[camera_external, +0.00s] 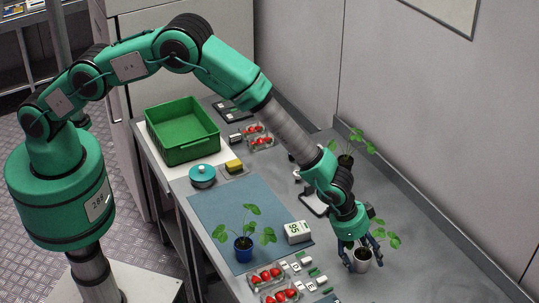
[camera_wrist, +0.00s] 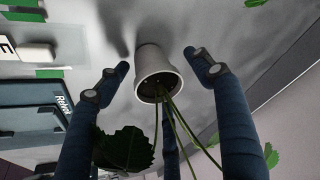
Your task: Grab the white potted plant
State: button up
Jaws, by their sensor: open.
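The white potted plant (camera_external: 361,261) stands on the grey table near its right end, with green leaves to its upper right. In the wrist view its white pot (camera_wrist: 157,68) sits between my fingers, with green stems coming out of its rim. My gripper (camera_external: 361,252) is lowered over the plant with its fingers around the pot. In the wrist view my gripper (camera_wrist: 157,68) is open, with gaps on both sides of the pot. The third finger is partly hidden behind the stems and a leaf.
A blue potted plant (camera_external: 243,249) stands on a blue mat (camera_external: 208,211). Another plant (camera_external: 346,160) stands at the back near the wall. A white box with a display (camera_external: 297,232), strawberry punnets (camera_external: 281,296) and small labels are left of my gripper. A green crate (camera_external: 182,147) is farther left.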

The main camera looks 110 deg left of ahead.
aim_at(369, 254)
jog(key=c, duration=1.2)
jog(key=shift+c, duration=0.2)
jog(key=shift+r, duration=0.1)
jog(key=shift+r, duration=0.7)
notch_tip(369, 254, up, 2)
jog(key=shift+w+r, duration=0.1)
jog(key=s, duration=0.5)
jog(key=s+r+b, duration=0.1)
jog(key=s, duration=0.4)
jog(key=s+d+b, duration=0.1)
jog(key=s, duration=0.5)
jog(key=shift+r, duration=0.15)
